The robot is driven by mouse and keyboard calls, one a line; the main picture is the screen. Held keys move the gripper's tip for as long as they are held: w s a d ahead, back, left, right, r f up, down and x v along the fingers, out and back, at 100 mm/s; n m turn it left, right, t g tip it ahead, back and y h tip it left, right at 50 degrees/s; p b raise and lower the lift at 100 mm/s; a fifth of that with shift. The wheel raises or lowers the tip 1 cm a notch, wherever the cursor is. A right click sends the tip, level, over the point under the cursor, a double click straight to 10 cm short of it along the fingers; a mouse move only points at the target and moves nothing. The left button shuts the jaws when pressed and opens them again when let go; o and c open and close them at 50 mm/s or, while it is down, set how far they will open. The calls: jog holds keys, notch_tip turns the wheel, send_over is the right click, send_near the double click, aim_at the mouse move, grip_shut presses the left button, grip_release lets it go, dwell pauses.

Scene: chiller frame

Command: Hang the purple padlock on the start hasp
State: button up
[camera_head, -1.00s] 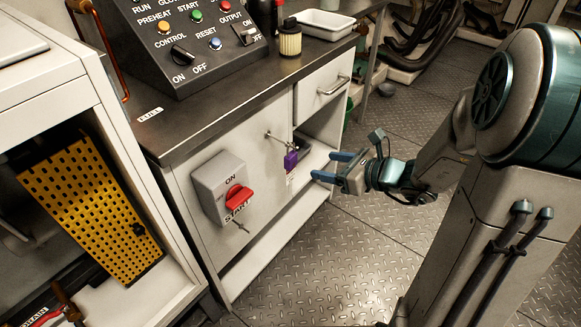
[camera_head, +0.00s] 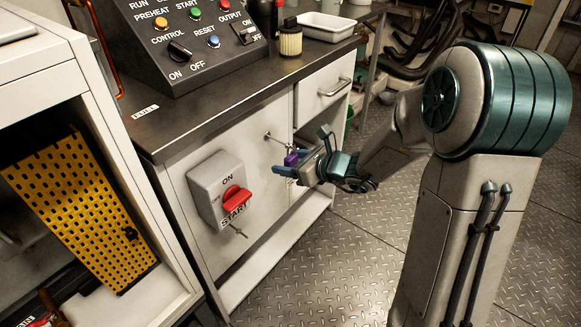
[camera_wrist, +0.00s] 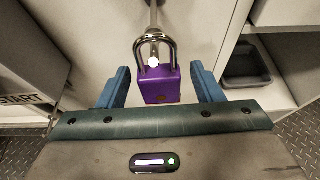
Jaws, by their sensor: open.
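The purple padlock (camera_wrist: 160,86) hangs by its silver shackle from a metal peg on the cabinet front. It also shows in the head view (camera_head: 291,159), partly hidden by my gripper. My gripper (camera_wrist: 160,90) is open, with one blue finger on each side of the padlock body and small gaps between. In the head view my gripper (camera_head: 282,171) reaches the padlock from the right. The start hasp (camera_head: 238,231) is a small metal piece below the red switch handle, under the START label, to the lower left of the padlock.
A grey switch box (camera_head: 212,186) with a red handle (camera_head: 236,199) stands out from the cabinet front, left of my gripper. An open shelf with a grey bin (camera_wrist: 244,66) lies to the right. A yellow perforated panel (camera_head: 75,205) stands at the left.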

jog(key=c, duration=1.2)
jog(key=shift+o, duration=0.2)
jog(key=shift+r, duration=0.1)
jog(key=shift+r+p, duration=0.35)
jog(key=shift+r, duration=0.05)
jog(key=s+d+p, duration=0.3)
jog(key=s+d, duration=0.8)
jog(key=d, duration=0.3)
jog(key=shift+r, duration=0.3)
